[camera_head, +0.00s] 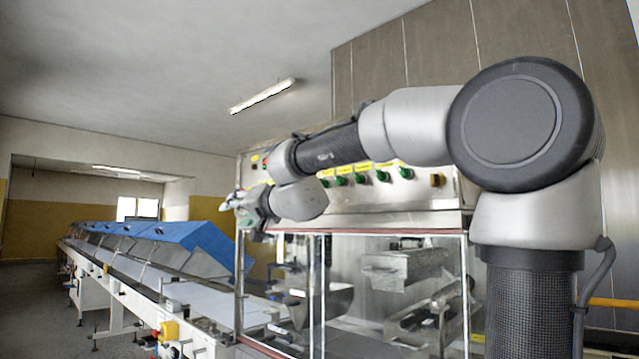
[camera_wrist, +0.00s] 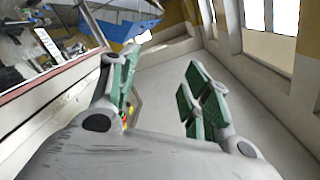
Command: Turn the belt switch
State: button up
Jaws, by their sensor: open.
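The control panel (camera_head: 430,208) of the enrober is a steel box with a row of green rotary switches (camera_head: 383,176) under yellow labels. A dark yellowish switch sits at its right end (camera_head: 437,180), and small red and yellow parts show at its left end. I cannot tell which one is the belt switch. My gripper (camera_head: 243,206) is at the left end of the panel, in front of it, partly hidden by my wrist. In the wrist view my gripper (camera_wrist: 158,95) has its green-padded fingers apart with nothing between them. Small red and yellow spots show beside the left finger.
Below the panel is a glass-walled cabinet (camera_head: 320,295) with metal machinery inside. A long conveyor (camera_head: 140,295) with blue covers (camera_head: 185,235) runs away to the left. The floor at far left is clear. My arm hides part of the panel.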

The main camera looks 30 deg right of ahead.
jog(key=w+d+r+m+t+h, duration=0.2)
jog(key=d+r+m+h, duration=0.15)
jog(key=r+m, duration=0.2)
jog(key=w+d+r+m+t+h, duration=0.25)
jog(key=r+m+h, duration=0.2)
jog(key=r, duration=0.25)
jog(key=m+g+h, duration=0.8)
jog(key=g+h, duration=0.1)
jog(key=g, duration=0.2)
send_near(322, 183)
jog(key=w+d, duration=0.1)
jog(key=x, duration=0.7)
jog(key=shift+w+d+f, duration=0.15)
jog(key=shift+w+d, duration=0.05)
jog(key=shift+w, duration=0.2)
jog(key=shift+c, duration=0.4)
jog(key=c, duration=0.9)
